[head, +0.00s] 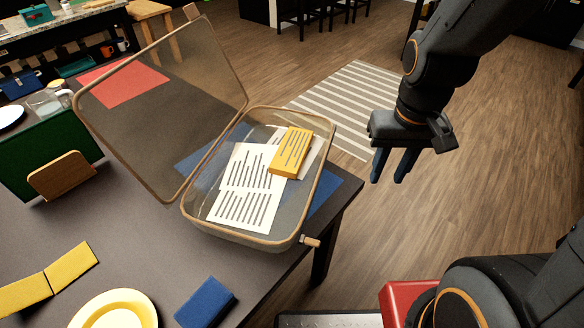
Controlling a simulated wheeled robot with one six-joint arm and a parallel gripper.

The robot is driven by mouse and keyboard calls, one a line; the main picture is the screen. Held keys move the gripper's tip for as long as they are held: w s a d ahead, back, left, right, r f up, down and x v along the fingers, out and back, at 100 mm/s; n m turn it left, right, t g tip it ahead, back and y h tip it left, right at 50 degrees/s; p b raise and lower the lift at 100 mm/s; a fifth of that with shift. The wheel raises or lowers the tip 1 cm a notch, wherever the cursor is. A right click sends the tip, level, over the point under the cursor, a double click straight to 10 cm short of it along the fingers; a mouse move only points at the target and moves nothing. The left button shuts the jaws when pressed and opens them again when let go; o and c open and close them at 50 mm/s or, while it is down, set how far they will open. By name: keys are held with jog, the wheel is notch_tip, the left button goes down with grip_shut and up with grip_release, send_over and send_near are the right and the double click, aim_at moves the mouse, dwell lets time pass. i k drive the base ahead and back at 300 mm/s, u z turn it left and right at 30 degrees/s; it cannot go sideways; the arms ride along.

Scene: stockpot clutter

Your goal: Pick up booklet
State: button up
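A clear box (302,238) with a brown rim stands on the dark table, its transparent lid (170,110) tilted open to the left. Inside lies a white printed booklet or folded sheet (243,190) with dark lines. A yellow block-like piece (291,152) with dark lines lies at the box's upper right, over part of another white sheet. I cannot tell for sure which one is the booklet. My gripper (389,177) hangs to the right of the box, apart from it, beyond the table edge. Its two dark fingers point down, spread with nothing between them.
A yellow plate (115,310), a blue block (205,303) and a bent yellow piece (45,282) lie at the table's front. A green panel (45,150) and a wooden holder (66,176) stand left. Floor right of the table is open, with a striped rug (345,95).

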aim_at(287, 162)
jog(key=z, duration=0.2)
jog(key=k, duration=0.1)
jog(key=u, duration=1.15)
jog(key=i, duration=0.45)
jog(key=z, duration=1)
